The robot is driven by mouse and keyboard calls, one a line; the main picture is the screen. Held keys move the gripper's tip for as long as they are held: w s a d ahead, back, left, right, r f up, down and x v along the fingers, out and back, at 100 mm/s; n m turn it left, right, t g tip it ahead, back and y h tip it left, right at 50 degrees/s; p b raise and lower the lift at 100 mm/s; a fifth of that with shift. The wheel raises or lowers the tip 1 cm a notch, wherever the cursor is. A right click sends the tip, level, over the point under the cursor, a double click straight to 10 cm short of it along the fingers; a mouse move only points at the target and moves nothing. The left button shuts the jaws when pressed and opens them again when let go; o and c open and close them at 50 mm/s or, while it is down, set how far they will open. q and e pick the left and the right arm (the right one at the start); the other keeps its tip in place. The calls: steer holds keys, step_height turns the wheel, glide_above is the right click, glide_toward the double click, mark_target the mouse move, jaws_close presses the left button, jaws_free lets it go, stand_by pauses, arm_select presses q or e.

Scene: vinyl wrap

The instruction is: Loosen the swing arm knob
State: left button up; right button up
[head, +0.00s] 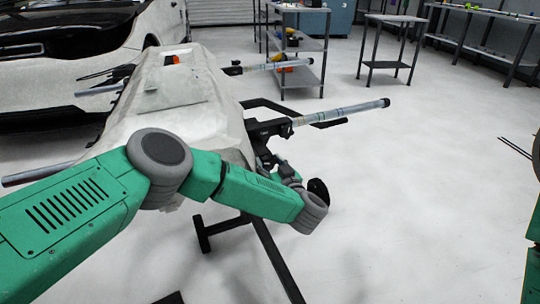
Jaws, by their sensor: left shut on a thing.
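The swing arm (335,112) is a pale tube with dark end caps, sticking out to the right from a black bracket (270,130) on the stand. My left arm reaches in from the left, and its wrist bends back toward the underside of the bracket. My left gripper (281,166) is small and partly hidden by my own wrist. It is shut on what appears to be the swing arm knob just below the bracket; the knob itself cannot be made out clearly. My right gripper is out of view; only a green part of that arm shows at the right edge.
A stand draped in a pale covered panel (190,85) fills the left middle, with a second tube (280,66) farther back. Its dark legs (275,262) spread over the floor. A white car (100,45), a shelf cart (300,55) and a small table (385,64) stand behind. The right floor is mostly clear.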

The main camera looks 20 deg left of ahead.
arm_select(q)
steer(key=shift+d+n+p, duration=0.25)
steer(key=shift+n+p, duration=0.15)
steer(key=shift+n, duration=1.4)
steer(key=o, duration=1.2)
steer(key=shift+d, duration=0.1)
steer(key=shift+c, duration=0.2)
steer(key=v, duration=1.2)
